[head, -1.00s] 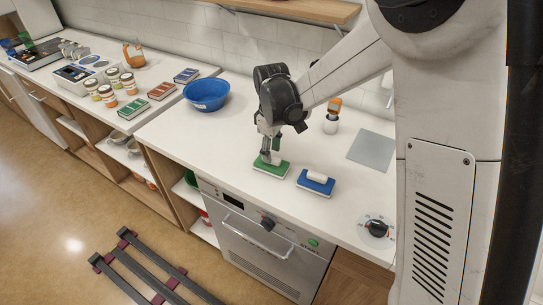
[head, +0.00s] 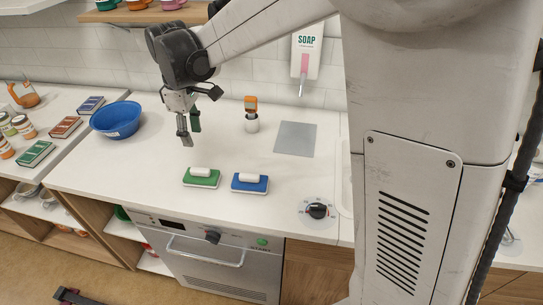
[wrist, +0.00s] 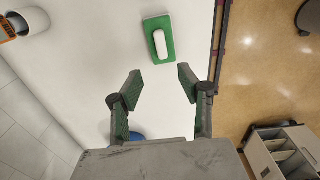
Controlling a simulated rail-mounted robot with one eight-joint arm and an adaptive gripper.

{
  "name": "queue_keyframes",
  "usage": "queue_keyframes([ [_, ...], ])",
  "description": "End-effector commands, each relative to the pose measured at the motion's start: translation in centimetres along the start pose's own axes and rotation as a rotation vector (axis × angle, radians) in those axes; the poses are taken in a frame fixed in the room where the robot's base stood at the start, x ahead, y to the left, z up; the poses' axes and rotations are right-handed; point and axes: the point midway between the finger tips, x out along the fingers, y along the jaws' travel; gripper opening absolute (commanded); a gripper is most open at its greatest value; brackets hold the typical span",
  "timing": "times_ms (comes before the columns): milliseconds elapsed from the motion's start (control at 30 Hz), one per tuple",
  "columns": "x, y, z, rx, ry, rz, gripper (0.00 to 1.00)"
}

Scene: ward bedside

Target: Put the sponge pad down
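A green pad with a white grip (head: 201,177) lies flat on the white counter, near its front edge. It also shows in the wrist view (wrist: 165,52), beyond my fingertips and apart from them. A blue pad with a white grip (head: 250,183) lies just to its right in the head view. My gripper (head: 190,135) is above the counter, up and to the left of the green pad. In the wrist view its fingers (wrist: 159,80) are spread, with nothing between them.
A blue bowl (head: 116,120) stands left of my gripper. A brush with an orange top in a white holder (head: 251,116), a grey mat (head: 295,139) and a dial (head: 317,211) are to the right. The counter between bowl and pads is clear.

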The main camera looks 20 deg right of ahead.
Motion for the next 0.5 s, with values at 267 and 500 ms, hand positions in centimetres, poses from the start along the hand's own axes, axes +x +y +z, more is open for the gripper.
queue_keyframes([
  [267,-4.2,-1.7,6.5,0.209,0.091,0.08,0.37],
  [500,-6.5,-3.8,12.3,0.411,0.187,0.15,0.37],
])
